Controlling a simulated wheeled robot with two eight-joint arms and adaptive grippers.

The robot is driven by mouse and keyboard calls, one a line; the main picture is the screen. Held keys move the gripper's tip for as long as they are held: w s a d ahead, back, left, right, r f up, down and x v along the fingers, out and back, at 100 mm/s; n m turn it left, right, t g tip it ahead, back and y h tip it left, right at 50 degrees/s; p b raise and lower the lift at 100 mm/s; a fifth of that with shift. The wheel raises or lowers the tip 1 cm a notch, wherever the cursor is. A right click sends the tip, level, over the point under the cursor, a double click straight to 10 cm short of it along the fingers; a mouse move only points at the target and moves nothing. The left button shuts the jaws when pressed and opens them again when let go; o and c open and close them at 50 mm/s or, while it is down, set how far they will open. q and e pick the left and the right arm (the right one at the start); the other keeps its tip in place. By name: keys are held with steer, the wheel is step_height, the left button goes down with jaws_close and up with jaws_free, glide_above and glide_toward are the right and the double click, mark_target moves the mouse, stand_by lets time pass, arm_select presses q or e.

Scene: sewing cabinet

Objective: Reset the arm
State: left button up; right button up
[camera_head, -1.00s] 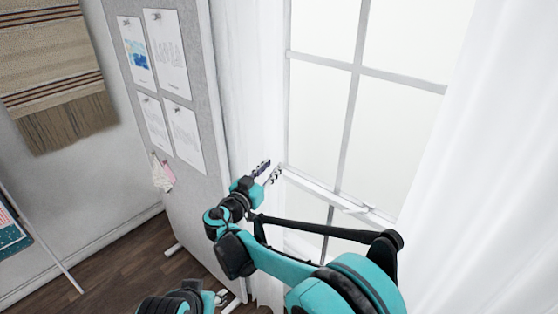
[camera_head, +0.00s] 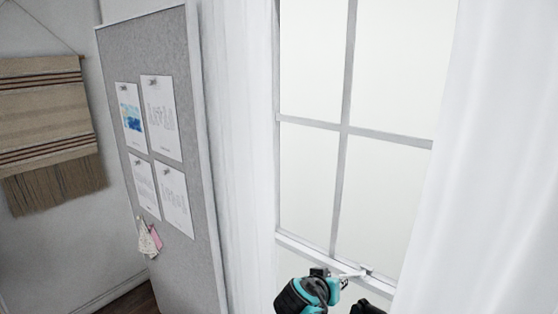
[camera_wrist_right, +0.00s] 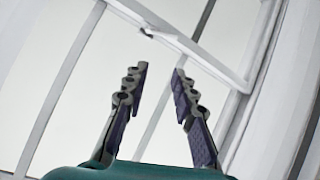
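My right gripper (camera_head: 331,275) is at the bottom of the head view, in front of the window's lower rail, with most of its arm below the picture. The right wrist view shows the same gripper (camera_wrist_right: 160,72) with its two dark fingers apart and nothing between them. The white window rail (camera_wrist_right: 190,45) lies beyond the fingertips there. I cannot tell whether the gripper touches the window. My left gripper is not in view.
The tall window (camera_head: 343,130) has white curtains (camera_head: 490,150) on both sides. A small white catch (camera_head: 362,271) is on its rail, close to the right gripper. A grey pinboard (camera_head: 205,250) with several papers stands left. A woven hanging (camera_head: 45,115) is on the wall.

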steer(key=s+d+f+n+g+y+b, duration=0.1)
steer(key=s+d+f+y+b, duration=0.1)
steer(key=s+f, duration=0.5)
steer(key=s+d+f+n+g+y+b, duration=0.1)
steer(key=s+f+y, duration=0.3)
steer(key=s, duration=1)
step_height(320, 180, down, 3)
steer(key=shift+s+d+r+n+b, duration=0.1)
steer(key=shift+s+d+n+b, duration=0.1)
steer(key=shift+d+n+b, duration=0.3)
